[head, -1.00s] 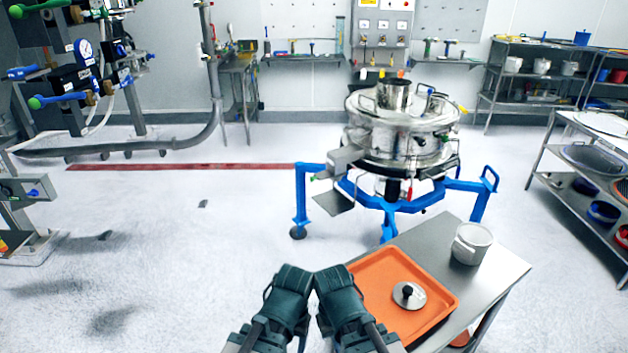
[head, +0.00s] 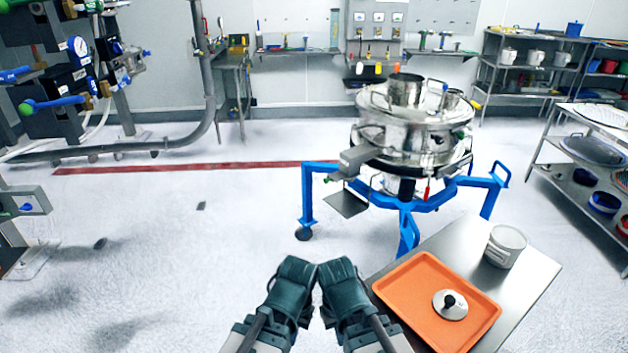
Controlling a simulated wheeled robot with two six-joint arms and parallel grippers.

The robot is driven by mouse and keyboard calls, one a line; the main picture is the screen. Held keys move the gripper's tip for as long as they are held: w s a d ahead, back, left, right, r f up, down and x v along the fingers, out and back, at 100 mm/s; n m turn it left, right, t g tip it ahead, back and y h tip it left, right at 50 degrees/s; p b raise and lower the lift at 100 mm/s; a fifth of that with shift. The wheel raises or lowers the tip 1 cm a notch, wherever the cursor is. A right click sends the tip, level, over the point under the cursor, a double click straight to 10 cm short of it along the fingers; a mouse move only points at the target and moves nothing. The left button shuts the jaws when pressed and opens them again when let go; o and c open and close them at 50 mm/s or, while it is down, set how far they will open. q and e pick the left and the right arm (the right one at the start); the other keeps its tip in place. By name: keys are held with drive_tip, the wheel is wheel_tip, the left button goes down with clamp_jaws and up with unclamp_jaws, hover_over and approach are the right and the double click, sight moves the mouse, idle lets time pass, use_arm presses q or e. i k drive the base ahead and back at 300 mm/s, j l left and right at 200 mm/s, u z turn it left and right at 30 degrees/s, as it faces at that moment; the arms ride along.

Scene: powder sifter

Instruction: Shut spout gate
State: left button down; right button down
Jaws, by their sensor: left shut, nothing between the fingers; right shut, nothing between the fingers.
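The powder sifter (head: 415,130) is a round steel drum on a blue wheeled frame, right of centre and ahead of me. A grey box-like spout (head: 369,157) sticks out from its left side, with a flat grey plate (head: 347,203) below it. I cannot tell from here which part is the gate or how it stands. My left gripper (head: 308,263) and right gripper (head: 328,262) are side by side at the bottom centre. Both are shut and empty, well apart from the sifter.
Valves and pipes (head: 75,75) stand at the left. Shelves (head: 600,180) line the right.

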sight(336, 177)
drive_tip(key=i+j+z, duration=0.1)
drive_tip(key=i+j, duration=0.15)
drive_tip(key=i+j+z, duration=0.1)
drive_tip(key=i+j, duration=0.2)
drive_tip(key=j, duration=0.2)
drive_tip(key=i+j+z, duration=0.15)
drive_tip(key=j, duration=0.25)
drive_tip(key=i+j+z, duration=0.1)
drive_tip(key=i, duration=0.45)
